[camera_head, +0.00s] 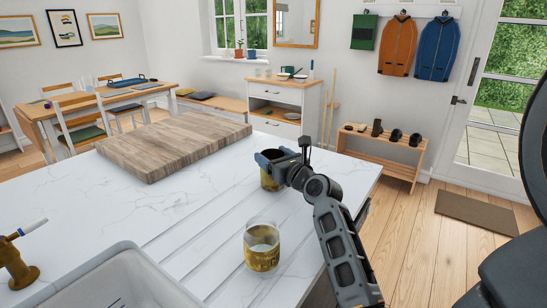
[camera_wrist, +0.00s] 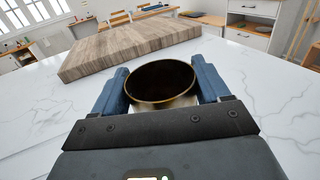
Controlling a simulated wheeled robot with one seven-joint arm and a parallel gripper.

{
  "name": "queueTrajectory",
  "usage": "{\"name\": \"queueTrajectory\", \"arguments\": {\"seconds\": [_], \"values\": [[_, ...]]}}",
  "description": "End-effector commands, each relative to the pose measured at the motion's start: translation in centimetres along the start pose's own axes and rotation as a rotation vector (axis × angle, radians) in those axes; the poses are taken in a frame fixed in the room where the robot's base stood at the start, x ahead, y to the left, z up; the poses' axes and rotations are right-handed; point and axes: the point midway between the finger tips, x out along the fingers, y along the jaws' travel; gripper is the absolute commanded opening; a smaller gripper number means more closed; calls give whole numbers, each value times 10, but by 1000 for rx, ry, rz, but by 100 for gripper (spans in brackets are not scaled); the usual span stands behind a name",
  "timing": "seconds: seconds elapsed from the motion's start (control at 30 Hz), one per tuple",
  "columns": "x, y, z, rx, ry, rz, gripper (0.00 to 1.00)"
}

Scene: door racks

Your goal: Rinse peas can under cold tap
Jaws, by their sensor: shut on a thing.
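My gripper (camera_head: 277,160) is shut on an open-topped can (camera_head: 268,182), on the white marble counter beyond the sink. In the wrist view the can (camera_wrist: 161,82) sits between the two blue fingers (camera_wrist: 160,88), upright, with a gold rim and a dark inside. Its label is hidden, so I cannot read whether it says peas.
The white sink (camera_head: 130,285) is at the bottom left. A thick wooden board (camera_head: 175,148) lies on the counter behind and left of the held can. The grooved drainer (camera_head: 185,235) between sink and held can is clear apart from the second can. The counter's right edge is close by.

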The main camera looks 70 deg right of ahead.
Motion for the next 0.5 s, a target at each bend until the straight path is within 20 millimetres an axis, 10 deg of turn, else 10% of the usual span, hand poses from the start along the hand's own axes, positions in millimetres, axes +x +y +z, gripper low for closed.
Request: {"name": "queueTrajectory", "arguments": {"seconds": [0.07, 0.1, 0.5], "values": [[0, 0, -3, 0, 1, 0, 31], [0, 0, -2, 0, 0, 0, 78], [0, 0, -2, 0, 0, 0, 100]]}}
